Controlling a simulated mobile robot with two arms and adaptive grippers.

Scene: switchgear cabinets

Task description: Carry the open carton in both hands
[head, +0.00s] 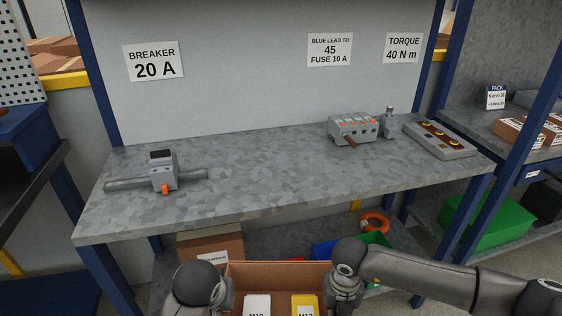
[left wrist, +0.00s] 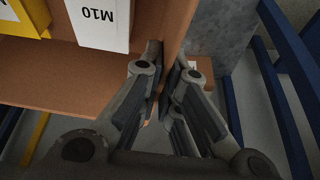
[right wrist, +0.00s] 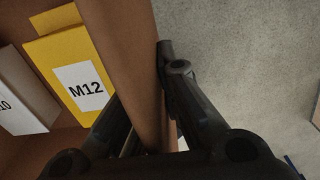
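The open brown carton (head: 278,273) is at the bottom of the head view, in front of the workbench, between my two grippers. Inside it stand a white box marked M10 (head: 257,304) and a yellow box marked M12 (head: 304,304). My left gripper (head: 226,290) has one finger on each side of the carton's left side wall. In the left wrist view its fingers (left wrist: 172,80) close on that wall. My right gripper (head: 345,290) is shut on the right side wall. In the right wrist view its fingers (right wrist: 147,90) straddle the wall. The carton's near side is out of view.
The workbench (head: 250,180) holds a breaker-like device (head: 163,171) at left, a terminal block (head: 353,128) and a grey tray (head: 439,140) at right. Its middle is clear. On the shelf below are a closed carton (head: 209,243) and coloured bins. Blue posts (head: 110,285) flank it.

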